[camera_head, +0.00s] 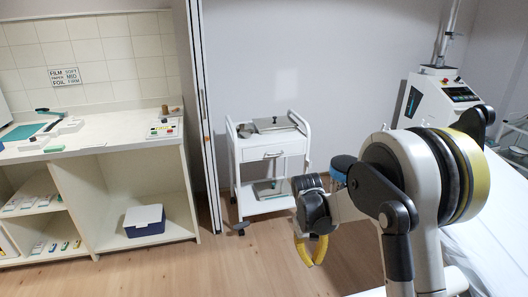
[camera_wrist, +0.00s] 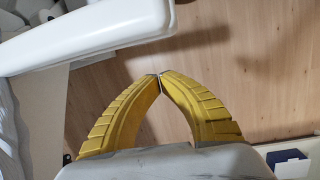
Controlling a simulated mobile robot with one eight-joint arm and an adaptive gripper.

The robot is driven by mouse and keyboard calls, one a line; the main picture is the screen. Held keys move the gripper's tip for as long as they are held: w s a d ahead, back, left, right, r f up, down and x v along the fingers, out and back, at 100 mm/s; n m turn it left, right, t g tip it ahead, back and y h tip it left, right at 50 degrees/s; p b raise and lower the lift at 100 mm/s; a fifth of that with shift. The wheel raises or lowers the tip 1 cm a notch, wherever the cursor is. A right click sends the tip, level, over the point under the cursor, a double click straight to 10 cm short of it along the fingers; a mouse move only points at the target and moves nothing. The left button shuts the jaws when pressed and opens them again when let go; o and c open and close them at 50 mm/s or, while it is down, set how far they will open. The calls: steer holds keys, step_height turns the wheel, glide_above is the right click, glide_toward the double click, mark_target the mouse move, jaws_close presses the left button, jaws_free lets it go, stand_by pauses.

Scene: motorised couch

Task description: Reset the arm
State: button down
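My gripper (camera_head: 311,264) has yellow curved fingers and hangs pointing down, in front of the white trolley in the head view. In the wrist view the fingertips of my gripper (camera_wrist: 160,76) meet, with bare wood floor behind them. Nothing is held between them. My arm is folded, with its large elbow joint at the right of the head view.
A white trolley (camera_head: 272,155) with a drawer stands beyond my gripper. A counter (camera_head: 100,135) with open shelves is at the left, with a blue box (camera_head: 144,221) below. A white machine (camera_head: 440,98) stands at the right, near a white-covered couch (camera_head: 490,225). Floor at centre-left is clear.

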steer(key=s+r+t, duration=0.2)
steer(key=s+r, duration=0.2)
steer(key=r, duration=0.6)
steer(key=s+r+t, duration=0.3)
steer(key=s+r, duration=0.1)
steer(key=s, duration=0.4)
steer(key=s+r+m+t+y, duration=0.1)
steer(key=s+r+t, duration=0.3)
steer(key=s, duration=0.4)
steer(key=shift+d+r+m, duration=0.3)
steer(key=shift+d+r, duration=0.15)
steer(key=shift+r, duration=0.25)
steer(key=shift+s, duration=0.1)
